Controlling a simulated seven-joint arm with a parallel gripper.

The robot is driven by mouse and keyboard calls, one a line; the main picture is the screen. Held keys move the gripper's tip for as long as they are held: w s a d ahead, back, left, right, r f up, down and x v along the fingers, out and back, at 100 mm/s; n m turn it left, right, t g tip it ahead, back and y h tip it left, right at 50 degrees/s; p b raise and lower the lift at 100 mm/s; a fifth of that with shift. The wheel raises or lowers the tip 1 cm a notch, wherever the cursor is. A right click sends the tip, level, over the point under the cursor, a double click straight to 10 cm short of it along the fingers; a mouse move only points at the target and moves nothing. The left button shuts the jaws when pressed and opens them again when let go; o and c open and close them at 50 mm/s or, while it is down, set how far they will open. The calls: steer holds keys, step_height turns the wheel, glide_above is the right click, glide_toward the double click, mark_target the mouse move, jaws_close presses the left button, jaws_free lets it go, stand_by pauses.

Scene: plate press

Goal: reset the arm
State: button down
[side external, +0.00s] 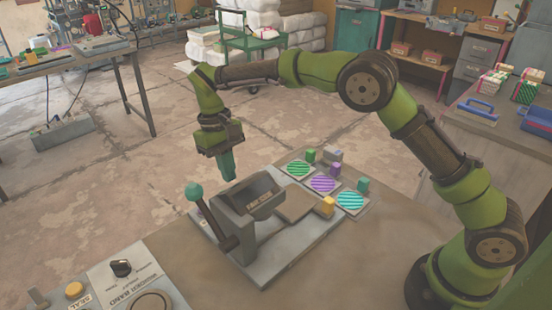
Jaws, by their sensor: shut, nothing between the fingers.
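My arm is green with dark joints and arches over the bench from the right. My gripper (228,167) points down, shut and empty, with teal fingers. It hangs in the air above the back of the grey plate press (258,215), and appears apart from it. The press has a lever with a teal ball knob (194,191) standing up at its left. A brownish flat plate (295,204) lies on the right of the press.
Round striped pads in green (298,169), purple (322,184) and cyan (351,201) lie right of the press with small coloured blocks beside them. A yellow block (326,206) sits near the press. A control panel (125,285) is at the front left.

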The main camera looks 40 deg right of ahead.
steer(key=s+d+r+m+t+y, duration=0.1)
steer(key=s+d+r+t, duration=0.1)
steer(key=s+d+r, duration=0.3)
steer(key=s+d+r+t+y, duration=0.1)
steer(key=s+d+r+t, duration=0.15)
steer(key=s+r, duration=0.4)
steer(key=s+d+m+t, duration=0.3)
steer(key=s+d+t, duration=0.2)
steer(key=s, duration=0.8)
steer(key=shift+s+d+r, duration=0.2)
steer(key=shift+r, duration=0.05)
